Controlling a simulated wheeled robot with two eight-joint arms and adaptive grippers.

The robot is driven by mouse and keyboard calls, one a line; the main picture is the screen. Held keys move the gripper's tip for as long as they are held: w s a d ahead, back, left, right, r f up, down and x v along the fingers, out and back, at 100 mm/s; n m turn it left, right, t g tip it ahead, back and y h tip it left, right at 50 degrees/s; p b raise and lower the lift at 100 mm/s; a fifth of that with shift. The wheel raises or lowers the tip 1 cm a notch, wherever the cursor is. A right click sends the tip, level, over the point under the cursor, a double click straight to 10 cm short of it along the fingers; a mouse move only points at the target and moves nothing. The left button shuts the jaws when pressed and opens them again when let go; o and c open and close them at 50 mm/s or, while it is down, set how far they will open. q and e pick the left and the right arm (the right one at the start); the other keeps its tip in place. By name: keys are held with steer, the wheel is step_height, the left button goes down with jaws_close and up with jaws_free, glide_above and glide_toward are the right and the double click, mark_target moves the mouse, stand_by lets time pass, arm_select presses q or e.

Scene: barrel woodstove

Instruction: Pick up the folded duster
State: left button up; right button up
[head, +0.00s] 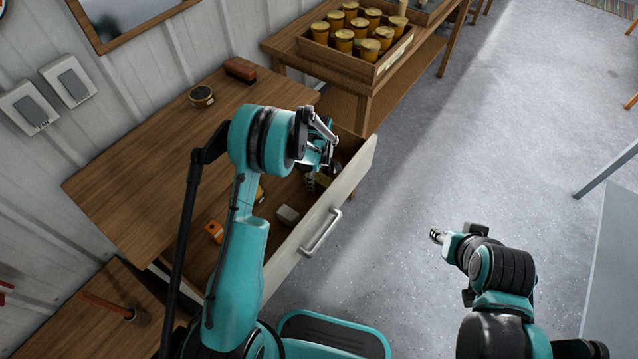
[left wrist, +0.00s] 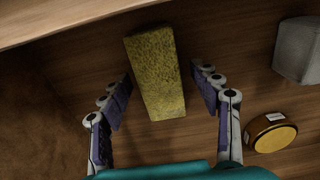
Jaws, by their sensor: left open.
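The folded duster appears to be the yellow-green, rough-textured block (left wrist: 155,75) in the left wrist view. It lies on the wooden bottom of the open drawer (head: 323,234), close to the drawer wall. In the head view, a yellowish bit of it (head: 323,180) shows under my left gripper (head: 316,172), mostly hidden by the hand. In the left wrist view my left gripper (left wrist: 162,82) is open, with one finger on each side of the block and visible gaps between. My right gripper (head: 437,236) is over the floor at right, away from the drawer; its jaws are too small to read.
The drawer also holds a grey block (left wrist: 298,50), a gold-lidded tin (left wrist: 272,133) and an orange box (head: 214,231). A tin (head: 201,96) and a brown brush-like block (head: 240,69) stand on the tabletop (head: 150,165). A crate of jars (head: 372,70) stands beyond.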

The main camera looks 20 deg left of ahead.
mark_target(319, 177)
arm_select(q)
steer(key=shift+r, duration=0.1)
steer(key=shift+c, duration=0.3)
steer(key=c, duration=1.1)
step_height(319, 177, up, 10)
steer(key=p, duration=0.3)
steer(key=shift+p, duration=0.3)
